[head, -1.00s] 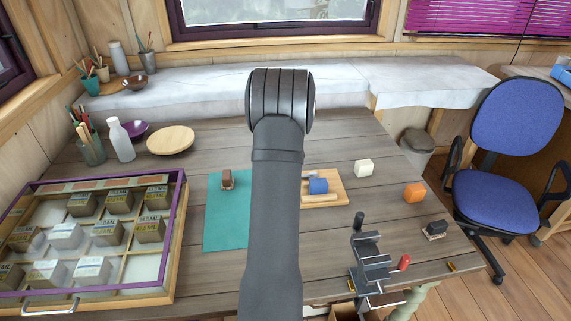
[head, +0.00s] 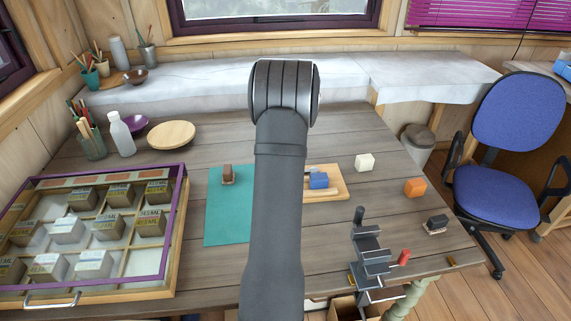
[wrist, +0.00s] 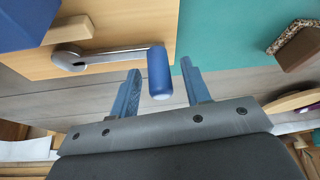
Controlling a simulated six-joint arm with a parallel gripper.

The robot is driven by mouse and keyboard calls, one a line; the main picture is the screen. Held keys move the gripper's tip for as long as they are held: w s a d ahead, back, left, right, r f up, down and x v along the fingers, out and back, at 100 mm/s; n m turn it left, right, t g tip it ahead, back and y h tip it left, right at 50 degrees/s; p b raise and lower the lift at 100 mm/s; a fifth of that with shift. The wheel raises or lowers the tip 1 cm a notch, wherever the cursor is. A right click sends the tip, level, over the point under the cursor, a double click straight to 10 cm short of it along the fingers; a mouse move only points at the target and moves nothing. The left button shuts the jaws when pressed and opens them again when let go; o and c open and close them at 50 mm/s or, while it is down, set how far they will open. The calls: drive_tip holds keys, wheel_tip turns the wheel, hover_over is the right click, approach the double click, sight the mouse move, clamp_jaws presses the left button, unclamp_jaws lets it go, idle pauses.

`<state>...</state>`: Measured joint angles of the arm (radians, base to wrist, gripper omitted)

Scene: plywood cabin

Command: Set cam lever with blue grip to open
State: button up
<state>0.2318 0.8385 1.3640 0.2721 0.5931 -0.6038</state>
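The cam lever shows in the wrist view as a metal arm (wrist: 110,53) with a round pivot on a wooden board (wrist: 110,20). Its blue grip (wrist: 159,74) is a cylinder at the arm's right end, pointing toward my gripper. My gripper (wrist: 160,68) is open, one finger on each side of the blue grip, with gaps showing on both sides. A blue block (wrist: 25,18) on a wooden piece is at the upper left. In the head view the board (head: 338,188) and blue block (head: 318,180) show right of my arm, which hides my gripper and the lever.
A teal mat (head: 228,221) with a brown block (head: 228,175) lies left of the board. White (head: 364,162), orange (head: 414,187) and dark (head: 437,222) blocks stand to the right. A metal clamp (head: 368,252) with a red handle is at the front edge. A compartment case (head: 174,262) fills the left.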

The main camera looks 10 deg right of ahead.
drive_tip(key=v, duration=1.7)
drive_tip(key=shift+r, duration=0.2)
drive_tip(key=shift+s, duration=0.1)
drive_tip(key=x, duration=1.7)
drive_tip(key=shift+f, duration=0.2)
drive_tip(key=shift+r, duration=0.15)
